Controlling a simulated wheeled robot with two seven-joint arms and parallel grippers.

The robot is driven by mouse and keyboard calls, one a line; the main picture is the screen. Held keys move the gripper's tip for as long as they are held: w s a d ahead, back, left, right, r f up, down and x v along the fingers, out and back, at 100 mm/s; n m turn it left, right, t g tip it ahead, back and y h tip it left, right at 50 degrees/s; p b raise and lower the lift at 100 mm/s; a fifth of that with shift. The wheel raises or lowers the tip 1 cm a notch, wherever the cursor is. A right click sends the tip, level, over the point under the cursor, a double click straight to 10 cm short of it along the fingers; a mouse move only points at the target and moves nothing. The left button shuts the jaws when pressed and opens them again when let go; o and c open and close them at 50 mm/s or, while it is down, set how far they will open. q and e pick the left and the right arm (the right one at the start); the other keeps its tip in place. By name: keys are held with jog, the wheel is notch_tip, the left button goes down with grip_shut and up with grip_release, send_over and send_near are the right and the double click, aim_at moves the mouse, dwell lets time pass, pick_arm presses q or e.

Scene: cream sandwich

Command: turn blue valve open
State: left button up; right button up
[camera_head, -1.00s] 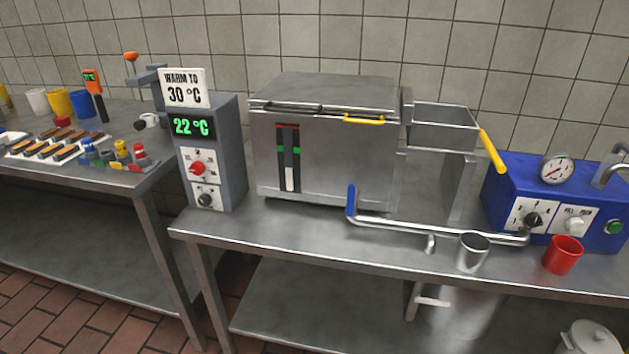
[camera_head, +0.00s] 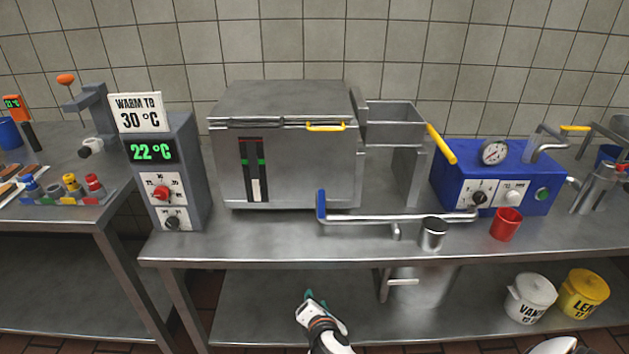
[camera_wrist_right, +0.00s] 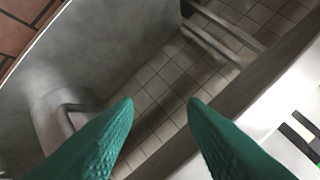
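The blue valve handle (camera_head: 321,206) stands upright at the left end of a steel pipe (camera_head: 400,218), in front of the steel tank (camera_head: 285,150) on the middle table. My right gripper (camera_head: 311,296) is below the table's front edge, low and slightly left of the blue handle, and apart from it. In the right wrist view its two teal fingers (camera_wrist_right: 163,105) are spread with nothing between them. The blue handle does not show in that view. My left gripper is not in view.
The table's front edge (camera_head: 290,256) lies between my right gripper and the handle. A steel cup (camera_head: 433,234) and a red cup (camera_head: 505,224) stand at right by a blue machine (camera_head: 480,165). A control box (camera_head: 185,165) reads 22 °C at left.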

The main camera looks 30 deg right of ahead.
jog(key=w+d+r+n+t+h+p, duration=0.1)
jog(key=w+r+n, duration=0.1)
jog(key=r, duration=0.5)
jog(key=w+d+r+n+t+h, duration=0.1)
jog(key=r+n, duration=0.2)
jog(key=r, duration=0.4)
jog(key=n+t+h+p, duration=0.1)
jog(key=n+t+h, duration=0.1)
jog(key=n, duration=0.1)
send_near(322, 194)
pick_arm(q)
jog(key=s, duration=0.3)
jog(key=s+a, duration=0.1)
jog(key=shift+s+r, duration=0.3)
pick_arm(e)
jog(key=x, duration=1.2)
jog(key=shift+w, duration=0.1)
grip_shut()
